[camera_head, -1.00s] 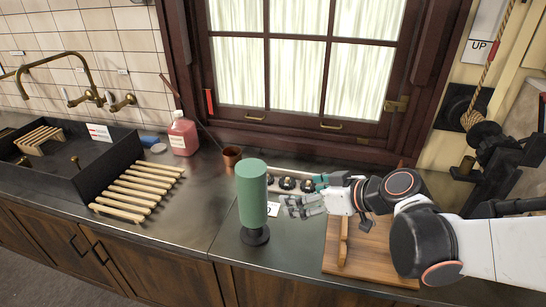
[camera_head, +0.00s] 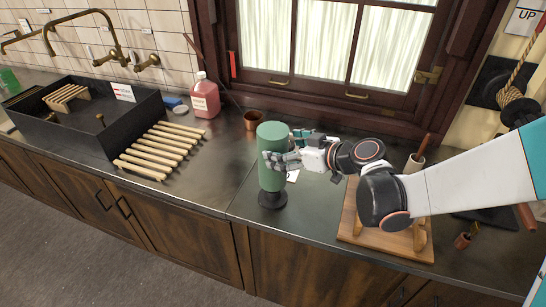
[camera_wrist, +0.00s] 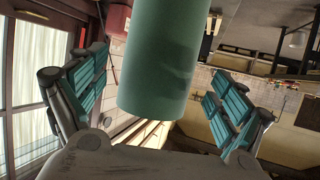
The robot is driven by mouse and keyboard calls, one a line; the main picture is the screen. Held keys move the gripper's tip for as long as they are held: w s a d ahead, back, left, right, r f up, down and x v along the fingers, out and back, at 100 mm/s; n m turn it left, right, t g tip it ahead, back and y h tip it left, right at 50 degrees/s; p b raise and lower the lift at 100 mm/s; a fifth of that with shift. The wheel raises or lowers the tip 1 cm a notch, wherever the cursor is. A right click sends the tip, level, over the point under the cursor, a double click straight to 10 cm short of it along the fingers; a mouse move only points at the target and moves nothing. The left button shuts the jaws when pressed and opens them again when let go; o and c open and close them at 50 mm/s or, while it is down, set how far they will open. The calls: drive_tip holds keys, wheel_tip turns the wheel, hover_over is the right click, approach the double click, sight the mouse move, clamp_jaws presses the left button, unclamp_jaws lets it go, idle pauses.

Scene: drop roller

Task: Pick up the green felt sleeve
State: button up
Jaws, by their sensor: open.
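The green felt sleeve (camera_head: 270,172) stands upright over a dark round-based stand (camera_head: 272,199) near the counter's front edge. My gripper (camera_head: 288,150) is at the sleeve's right side, at upper to middle height, with its near finger across the front of the sleeve. In the wrist view the sleeve (camera_wrist: 160,60) comes between the two teal-padded fingers of my gripper (camera_wrist: 160,98). Gaps show on both sides, so the fingers are open and do not appear to touch it. The far finger is partly hidden behind the sleeve in the head view.
A copper cup (camera_head: 251,121) stands behind the sleeve, close to the window. A slatted wooden rack (camera_head: 160,150) and a pink bottle (camera_head: 205,98) are at left, beside the dark sink (camera_head: 75,140). A wooden board (camera_head: 365,240) lies at right under my arm.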

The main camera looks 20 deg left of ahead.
drive_tip(key=b+x, duration=0.1)
drive_tip(key=x, duration=0.4)
drive_tip(key=shift+f+b, duration=0.25)
drive_tip(key=shift+b, duration=0.05)
drive_tip(key=c, duration=1.2)
